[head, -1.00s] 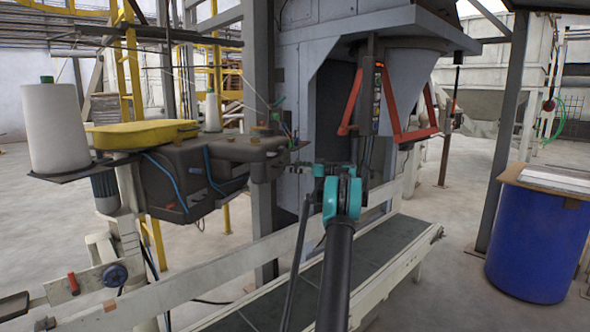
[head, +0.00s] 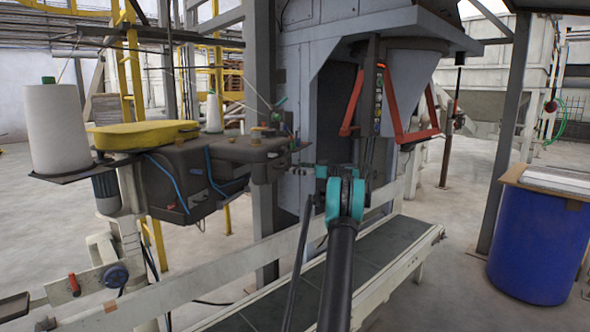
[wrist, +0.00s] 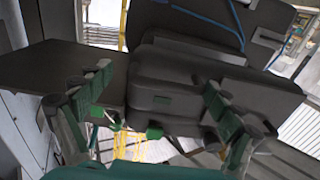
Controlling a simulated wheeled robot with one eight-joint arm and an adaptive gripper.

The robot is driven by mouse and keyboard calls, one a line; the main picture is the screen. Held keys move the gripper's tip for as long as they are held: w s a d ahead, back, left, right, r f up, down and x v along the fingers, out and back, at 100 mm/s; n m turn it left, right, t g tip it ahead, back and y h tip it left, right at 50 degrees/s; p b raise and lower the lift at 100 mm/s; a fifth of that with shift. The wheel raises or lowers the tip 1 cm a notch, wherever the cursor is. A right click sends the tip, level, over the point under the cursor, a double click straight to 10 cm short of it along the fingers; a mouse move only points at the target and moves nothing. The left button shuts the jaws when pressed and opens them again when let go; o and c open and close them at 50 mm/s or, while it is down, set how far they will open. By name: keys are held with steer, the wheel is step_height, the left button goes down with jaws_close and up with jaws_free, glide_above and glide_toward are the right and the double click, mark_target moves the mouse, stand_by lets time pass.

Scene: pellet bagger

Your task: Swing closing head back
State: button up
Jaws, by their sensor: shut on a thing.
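The closing head (head: 190,175) is a dark grey sewing unit with blue hoses and a yellow cover (head: 145,134), mounted on a pale post at the left. Its narrow end points right, towards the bagger's spout. In the wrist view the dark housing of the closing head (wrist: 200,85) fills the middle. My gripper (wrist: 155,98) has its green-padded fingers on either side of this housing and is shut on it. In the head view my gripper (head: 302,168) is at the right end of the closing head, partly hidden by my arm. The exact contact is hard to see.
A conveyor (head: 390,242) with a pale side rail runs below my arm. Red clamp bars (head: 400,128) hang under the bagger at the right of my gripper. A white thread cone (head: 55,128) stands at the far left. A blue drum (head: 540,243) stands at the right.

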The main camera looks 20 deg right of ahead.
steer(key=v, duration=1.1)
steer(key=shift+d, duration=0.1)
